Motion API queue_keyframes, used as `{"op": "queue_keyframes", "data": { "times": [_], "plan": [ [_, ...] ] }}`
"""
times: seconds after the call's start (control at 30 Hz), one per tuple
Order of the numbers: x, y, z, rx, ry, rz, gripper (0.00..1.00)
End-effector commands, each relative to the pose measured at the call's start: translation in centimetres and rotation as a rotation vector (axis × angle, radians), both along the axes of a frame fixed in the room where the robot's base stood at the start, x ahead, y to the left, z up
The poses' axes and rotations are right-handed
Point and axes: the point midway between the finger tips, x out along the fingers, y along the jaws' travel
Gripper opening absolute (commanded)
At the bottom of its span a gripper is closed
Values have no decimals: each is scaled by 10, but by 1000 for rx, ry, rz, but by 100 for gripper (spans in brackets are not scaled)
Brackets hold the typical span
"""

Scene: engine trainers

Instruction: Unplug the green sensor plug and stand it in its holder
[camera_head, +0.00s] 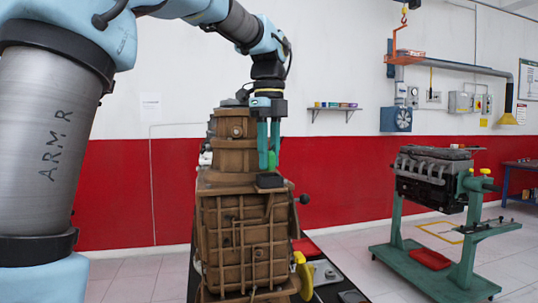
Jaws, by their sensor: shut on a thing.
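My gripper (268,150) points down above the top of the brown engine trainer (245,235). Its two teal fingers are shut on the green sensor plug (272,160), which shows as a brighter green piece between and beside the fingertips. A small dark block (270,181) sits on the trainer's top just below the plug. I cannot tell whether the plug touches this block or is apart from it. The holder for the plug cannot be made out for sure.
A dark bench surface with a red tray (306,247) and a yellow part (302,276) lies right of the trainer. A second engine (432,178) on a green stand (456,262) is at the right. A wall shelf (334,108) hangs behind. Floor shows between the two.

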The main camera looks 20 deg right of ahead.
Motion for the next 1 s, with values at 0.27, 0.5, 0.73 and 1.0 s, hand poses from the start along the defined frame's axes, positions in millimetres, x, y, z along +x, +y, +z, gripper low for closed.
{"op": "queue_keyframes", "data": {
  "times": [0.27,0.5,0.73,1.0],
  "plan": [
    [0,0,-6,0,0,0,0],
    [0,0,-11,0,0,0,0],
    [0,0,-15,0,0,0,0],
    [-1,0,-21,3,4,1,0]
  ]
}}
